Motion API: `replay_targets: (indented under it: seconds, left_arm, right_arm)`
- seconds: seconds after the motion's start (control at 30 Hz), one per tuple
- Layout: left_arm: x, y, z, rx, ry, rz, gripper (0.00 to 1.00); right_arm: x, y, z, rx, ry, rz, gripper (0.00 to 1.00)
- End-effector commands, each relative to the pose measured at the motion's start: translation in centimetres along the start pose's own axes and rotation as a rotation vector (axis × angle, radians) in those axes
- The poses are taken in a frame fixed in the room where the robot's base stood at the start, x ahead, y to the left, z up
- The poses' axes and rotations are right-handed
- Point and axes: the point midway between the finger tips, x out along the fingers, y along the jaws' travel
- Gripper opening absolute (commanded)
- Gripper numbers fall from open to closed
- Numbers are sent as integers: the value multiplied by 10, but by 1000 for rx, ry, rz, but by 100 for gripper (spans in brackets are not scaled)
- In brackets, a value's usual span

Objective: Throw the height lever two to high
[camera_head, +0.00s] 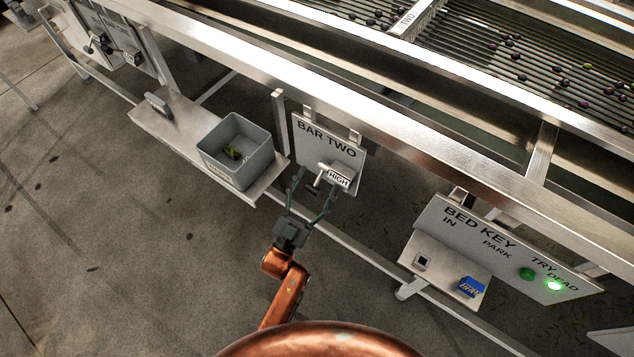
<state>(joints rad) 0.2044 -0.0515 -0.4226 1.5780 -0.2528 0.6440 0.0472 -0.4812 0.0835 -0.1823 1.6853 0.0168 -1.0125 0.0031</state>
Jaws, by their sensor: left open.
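The height lever two is a pale handle (321,173) on a metal plate marked BAR TWO (340,152), under the machine's long rail. The gripper hides the plate's lower edge. My right gripper is not in view.
A BED KEY panel (490,235) with green lamps and a blue tagged block (471,288) is at right. A lower rail runs behind my gripper.

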Motion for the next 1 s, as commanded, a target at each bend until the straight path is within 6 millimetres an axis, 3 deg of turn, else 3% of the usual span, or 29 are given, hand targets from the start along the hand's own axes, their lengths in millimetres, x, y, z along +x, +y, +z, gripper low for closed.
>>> replay_targets:
  seconds: [0.17,0.6,0.8,1.0]
  left_arm:
    - [-12,0,1,0,-3,-1,63]
    - [-98,0,1,1,-4,0,63]
    - [-117,1,1,0,-2,0,63]
    - [-120,1,0,0,0,0,63]
  right_arm:
    - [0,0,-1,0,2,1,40]
    - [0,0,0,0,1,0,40]
    - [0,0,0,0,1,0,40]
    - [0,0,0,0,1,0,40]
